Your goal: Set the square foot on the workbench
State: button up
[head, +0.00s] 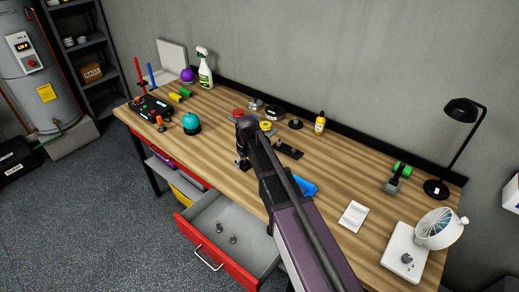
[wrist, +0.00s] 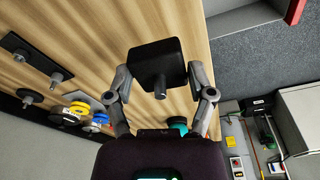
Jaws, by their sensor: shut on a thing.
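The square foot (wrist: 155,62) is a black square block with a short grey metal stem, seen in the wrist view between the fingers of my gripper (wrist: 160,82). My gripper is shut on it, one finger at each side. The wooden workbench (wrist: 110,25) lies behind the foot, and I cannot tell the gap between them. In the head view, my gripper (head: 242,162) is over the workbench (head: 335,177), near its front edge. There my arm hides most of the gripper, and the foot cannot be made out clearly.
A black plate with studs (head: 288,150), a yellow bottle (head: 320,123) and a spray bottle (head: 204,70) stand behind my gripper. A teal round object (head: 191,122) is to the left. An open drawer (head: 235,212) juts out in front. A fan (head: 438,229) and lamp (head: 462,112) stand at right.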

jog(key=s+f+b, duration=0.4)
jog(key=s+f, duration=0.1)
jog(key=s+d+f+b, duration=0.1)
jog(key=s+f+b, duration=0.1)
jog(key=s, duration=0.1)
jog(key=shift+f, duration=0.25)
jog(key=shift+w+d+r+n, duration=0.1)
jog(key=shift+d+n, duration=0.15)
jog(key=shift+d, duration=0.35)
jog(key=shift+w+d+f+n, duration=0.1)
jog(key=shift+w+d+n, duration=0.1)
jog(key=shift+d, duration=0.4)
jog(key=shift+w+d+r+n, duration=0.1)
jog(key=shift+d+n, duration=0.15)
jog(key=shift+d, duration=0.35)
jog(key=shift+w, duration=0.1)
jog(key=w+a, duration=0.1)
jog(key=w, duration=0.3)
jog(key=w+a+f+b, duration=0.1)
jog(key=w, duration=0.4)
jog(key=w+a, duration=0.2)
jog(key=w, duration=0.2)
jog(key=shift+w+a+f, duration=0.1)
jog(key=shift+w+f, duration=0.1)
jog(key=shift+w, duration=0.2)
